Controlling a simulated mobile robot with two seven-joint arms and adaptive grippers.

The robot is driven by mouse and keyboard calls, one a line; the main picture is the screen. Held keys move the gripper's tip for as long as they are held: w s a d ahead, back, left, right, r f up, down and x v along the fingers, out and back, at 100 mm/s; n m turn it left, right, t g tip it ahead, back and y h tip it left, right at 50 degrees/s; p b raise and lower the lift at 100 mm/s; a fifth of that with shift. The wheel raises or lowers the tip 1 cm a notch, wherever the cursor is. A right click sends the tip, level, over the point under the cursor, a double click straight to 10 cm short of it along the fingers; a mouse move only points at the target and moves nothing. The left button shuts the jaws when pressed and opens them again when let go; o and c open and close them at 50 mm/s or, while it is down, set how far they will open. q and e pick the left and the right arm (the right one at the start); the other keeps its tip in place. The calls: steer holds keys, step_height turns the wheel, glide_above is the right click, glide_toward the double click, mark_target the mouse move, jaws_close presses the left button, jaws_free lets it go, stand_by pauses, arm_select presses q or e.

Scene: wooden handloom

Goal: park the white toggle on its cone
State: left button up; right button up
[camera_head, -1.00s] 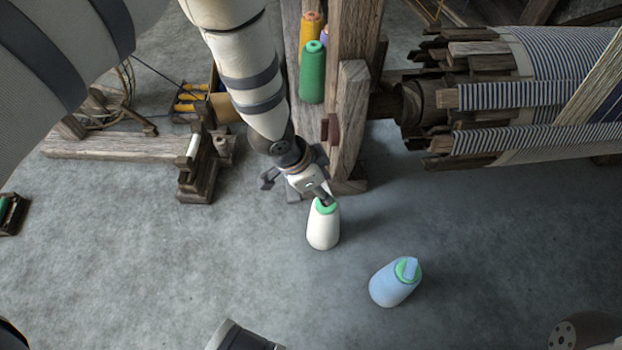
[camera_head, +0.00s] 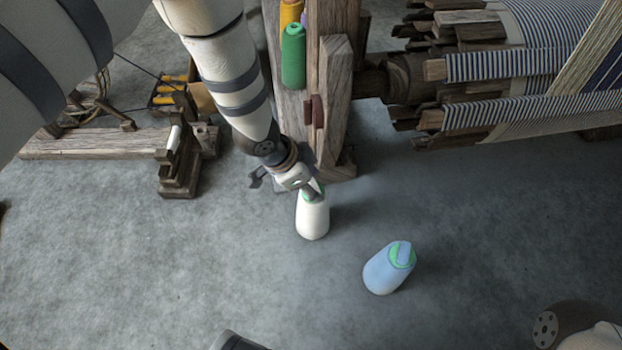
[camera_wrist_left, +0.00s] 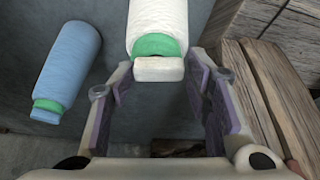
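The white cone (camera_head: 312,218) with a green top stands upright on the floor in the head view. In the left wrist view the same white cone (camera_wrist_left: 158,18) shows with its green top (camera_wrist_left: 158,46). The white toggle (camera_wrist_left: 159,69) is a small pale block that appears to sit on that green top. My left gripper (camera_head: 290,186) is above and beside the cone in the head view. In the left wrist view my left gripper (camera_wrist_left: 160,97) has its fingers wide apart, with nothing between the pads.
A blue cone (camera_head: 388,270) with a green top and blue toggle stands to the right; it also shows in the left wrist view (camera_wrist_left: 68,65). The wooden loom post (camera_head: 333,110) is close behind my left gripper. The striped cloth roll (camera_head: 540,105) is at upper right.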

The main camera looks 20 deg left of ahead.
arm_select(q)
steer(key=shift+o, duration=0.7)
steer(key=shift+f, duration=0.1)
steer(key=v, duration=1.2)
